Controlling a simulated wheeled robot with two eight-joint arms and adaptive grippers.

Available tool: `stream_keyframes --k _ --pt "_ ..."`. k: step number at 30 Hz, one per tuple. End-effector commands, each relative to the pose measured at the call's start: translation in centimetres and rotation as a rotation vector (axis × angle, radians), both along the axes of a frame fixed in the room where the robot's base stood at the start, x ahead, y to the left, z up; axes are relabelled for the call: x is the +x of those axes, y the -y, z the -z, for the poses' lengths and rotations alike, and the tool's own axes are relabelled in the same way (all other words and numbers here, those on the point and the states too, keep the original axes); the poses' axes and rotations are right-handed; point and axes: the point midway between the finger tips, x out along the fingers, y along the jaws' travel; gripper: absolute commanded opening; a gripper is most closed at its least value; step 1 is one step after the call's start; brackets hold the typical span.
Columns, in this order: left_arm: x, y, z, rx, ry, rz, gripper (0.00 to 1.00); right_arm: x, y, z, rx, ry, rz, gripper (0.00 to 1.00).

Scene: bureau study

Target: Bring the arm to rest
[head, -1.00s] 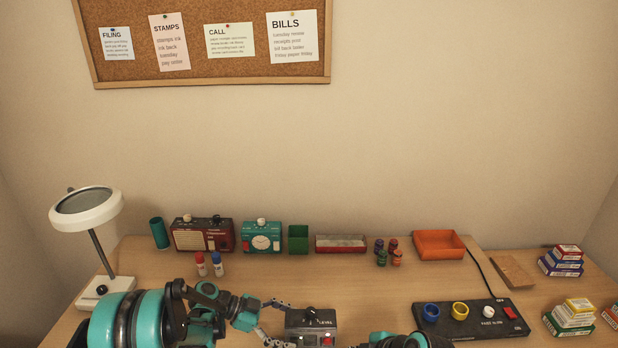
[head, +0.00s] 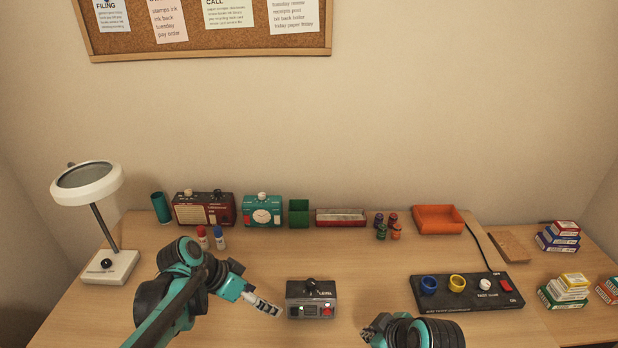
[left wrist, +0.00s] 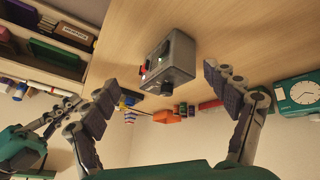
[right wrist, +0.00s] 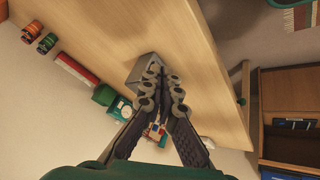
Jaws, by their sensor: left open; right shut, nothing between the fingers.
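My left gripper (head: 265,305) is open and empty, just left of the grey LEVEL box (head: 311,303) on the desk. In the left wrist view its two fingers (left wrist: 160,75) stand wide apart, with the box beyond them. The box has a black knob on top and a red button and small lights on its front. My right gripper (head: 373,328) is right of the box near the bottom of the head view. In the right wrist view its fingers (right wrist: 163,78) are together with nothing between them, partly covering the box (right wrist: 146,68).
A switch panel (head: 468,302) with blue and yellow rings lies at the right. A magnifier lamp (head: 108,264) stands at the left. Radio (head: 204,210), teal clock (head: 262,212), bins and orange tray (head: 438,219) line the back.

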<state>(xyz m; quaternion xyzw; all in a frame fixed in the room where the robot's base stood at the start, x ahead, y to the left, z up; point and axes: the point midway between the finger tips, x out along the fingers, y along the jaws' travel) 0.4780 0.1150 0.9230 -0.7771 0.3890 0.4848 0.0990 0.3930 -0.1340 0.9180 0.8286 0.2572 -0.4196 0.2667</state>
Motion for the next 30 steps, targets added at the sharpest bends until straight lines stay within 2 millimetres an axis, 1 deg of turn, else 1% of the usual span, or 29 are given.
stream_keyframes --k 1,5,9,12,15,18,21,30 --pt "-1.7 -0.2 -0.5 0.037 -0.010 -0.071 0.86 -0.5 0.4 -0.2 0.017 -0.007 0.062 0.00" --pt "-5.0 -1.5 -1.3 0.119 -0.014 -0.282 0.86 -1.4 1.5 -0.7 0.069 -0.023 0.239 0.00" --pt "-8.3 -3.3 -1.6 0.177 0.024 -0.494 0.86 -2.4 2.6 -1.2 0.129 -0.028 0.424 0.00" --pt "-10.2 -4.5 -1.6 0.194 0.067 -0.621 0.86 -3.0 3.4 -1.5 0.171 -0.023 0.540 0.00" --pt "-11.5 -5.4 -1.6 0.195 0.109 -0.714 0.86 -3.5 3.9 -1.7 0.205 -0.019 0.627 0.00" --pt "-12.2 -6.0 -1.5 0.191 0.140 -0.774 0.86 -3.8 4.2 -1.9 0.231 -0.015 0.686 0.00" --pt "-12.5 -6.3 -1.5 0.187 0.155 -0.800 0.86 -3.9 4.4 -2.0 0.242 -0.012 0.713 0.00" --pt "-12.5 -6.3 -1.5 0.187 0.156 -0.803 0.86 -3.9 4.5 -2.0 0.243 -0.012 0.716 0.00"
